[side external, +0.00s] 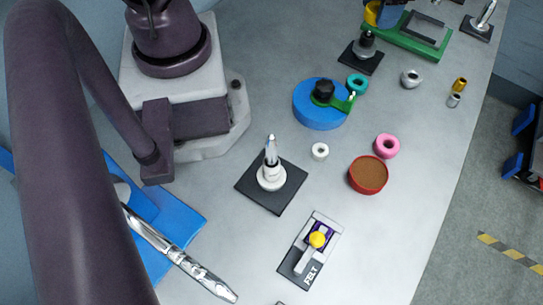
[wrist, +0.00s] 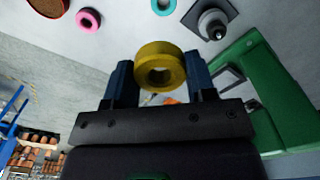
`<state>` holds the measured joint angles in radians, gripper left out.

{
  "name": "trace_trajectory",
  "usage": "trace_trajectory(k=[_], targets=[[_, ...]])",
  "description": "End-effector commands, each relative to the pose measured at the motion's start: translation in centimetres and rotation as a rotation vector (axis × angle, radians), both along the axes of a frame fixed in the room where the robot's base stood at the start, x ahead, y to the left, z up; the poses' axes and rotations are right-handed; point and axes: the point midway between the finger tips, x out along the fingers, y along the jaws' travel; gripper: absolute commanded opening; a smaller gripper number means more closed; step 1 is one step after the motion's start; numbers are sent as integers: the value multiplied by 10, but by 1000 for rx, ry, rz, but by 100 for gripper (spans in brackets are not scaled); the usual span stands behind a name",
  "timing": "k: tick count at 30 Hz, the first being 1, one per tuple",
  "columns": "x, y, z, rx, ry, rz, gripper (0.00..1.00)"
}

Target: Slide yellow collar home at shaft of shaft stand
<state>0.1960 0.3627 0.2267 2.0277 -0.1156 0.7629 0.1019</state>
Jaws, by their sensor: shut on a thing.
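In the wrist view my gripper (wrist: 160,80) is shut on the yellow collar (wrist: 160,52), a thick ring held between the two dark fingertips with its hole facing the camera. A stand with a stepped grey post (wrist: 212,24) on a black plate lies beyond it, apart from the collar. In the side view that dark stand (side external: 365,47) is at the upper right. Another stand (side external: 271,168), with a pale base and bright pointed shaft, is near the middle. I cannot tell which one is the shaft stand.
A green frame (side external: 405,42) stands beside the dark stand and close right of my gripper in the wrist view (wrist: 262,85). A teal ring (side external: 357,83), blue disc (side external: 318,112), pink ring (side external: 387,146) and red bowl (side external: 368,176) lie nearby.

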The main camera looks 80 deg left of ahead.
Motion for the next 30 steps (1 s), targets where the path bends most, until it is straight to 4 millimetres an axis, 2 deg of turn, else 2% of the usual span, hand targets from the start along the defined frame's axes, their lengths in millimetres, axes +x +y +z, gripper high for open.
trace_trajectory(k=[11,14,16,20,23,26,30], targets=[[0,0,0,0,0,1,28],[0,-6,1,0,-1,-14,28],[2,-17,5,0,-3,-44,28],[-4,-53,18,-2,-4,-144,28],[-21,-91,29,-2,-3,-259,28],[-46,-126,38,-2,-3,-392,28],[-91,-166,49,-1,-3,-591,28]])
